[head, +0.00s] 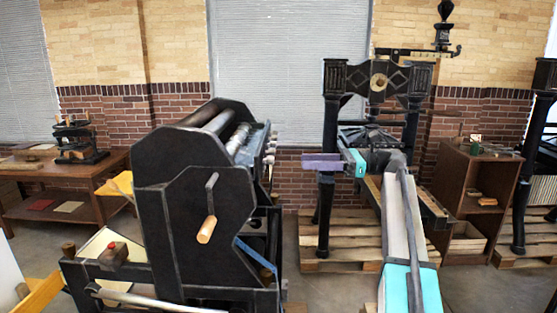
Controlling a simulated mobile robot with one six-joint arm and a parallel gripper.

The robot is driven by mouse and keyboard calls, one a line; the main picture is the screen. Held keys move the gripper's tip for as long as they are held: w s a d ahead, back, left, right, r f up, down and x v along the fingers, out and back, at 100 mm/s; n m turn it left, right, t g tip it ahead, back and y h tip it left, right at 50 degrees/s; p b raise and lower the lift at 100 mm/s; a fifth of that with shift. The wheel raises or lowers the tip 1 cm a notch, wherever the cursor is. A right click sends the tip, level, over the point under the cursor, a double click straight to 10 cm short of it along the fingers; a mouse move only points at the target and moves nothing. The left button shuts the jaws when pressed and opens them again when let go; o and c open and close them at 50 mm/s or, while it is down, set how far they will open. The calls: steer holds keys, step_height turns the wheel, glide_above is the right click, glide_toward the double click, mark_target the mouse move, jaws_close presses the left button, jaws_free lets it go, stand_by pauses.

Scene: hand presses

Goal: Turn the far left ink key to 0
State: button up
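The black press (165,175) stands left of centre, with rollers (215,122) across its top. A row of small pale knobs, which look like the ink keys (240,140), runs along its right side toward the back. They are small and partly overlap, so I cannot read any number or setting on them. My gripper (306,161), with purple fingers, points left toward this row. It is to the right of the keys, with a visible gap between, and touches none of them. The fingers show nearly edge-on, so their opening is unclear. Nothing is seen held in them.
The press has a crank with a wooden handle (206,230) on its near side. An ornate black hand press (330,110) stands on a wooden pallet (325,262) behind my arm. A wooden cabinet (455,170) is at the right, a wooden table (95,190) at the left.

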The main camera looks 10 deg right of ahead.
mark_target(268, 160)
steer(key=p+x, duration=0.3)
steer(key=x, duration=0.7)
steer(key=shift+a, duration=0.15)
jaws_close()
